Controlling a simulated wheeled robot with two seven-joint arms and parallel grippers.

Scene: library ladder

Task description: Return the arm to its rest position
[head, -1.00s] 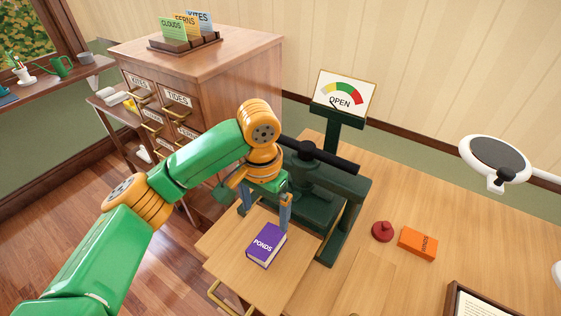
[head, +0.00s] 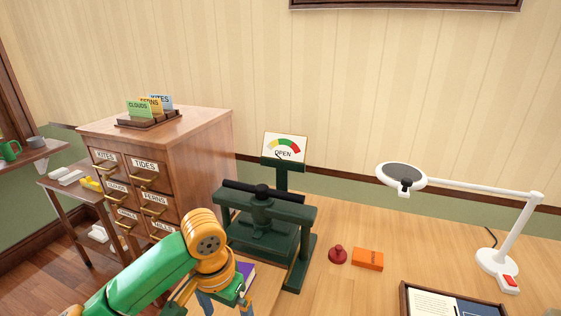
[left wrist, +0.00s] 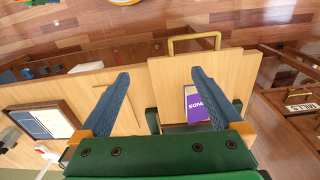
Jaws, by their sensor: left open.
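My left arm comes in from the lower left of the head view. Its gripper (head: 226,308) is at the bottom edge, in front of the dark green book press (head: 262,228). In the left wrist view the two blue fingers of the left gripper (left wrist: 160,98) are wide apart with nothing between them. The purple PONDS book (left wrist: 194,104) lies on the light wooden pull-out board (left wrist: 170,75), apart from the fingers. In the head view the book (head: 246,270) is mostly hidden behind my gripper. My right gripper is not in view.
The drawer cabinet (head: 205,155) stands left of the press. A gauge sign reading OPEN (head: 284,148) stands behind the press. A red stamp-like knob (head: 338,255), orange box (head: 367,259), framed tray (head: 404,300) and white lamp (head: 520,235) are on the desk to the right.

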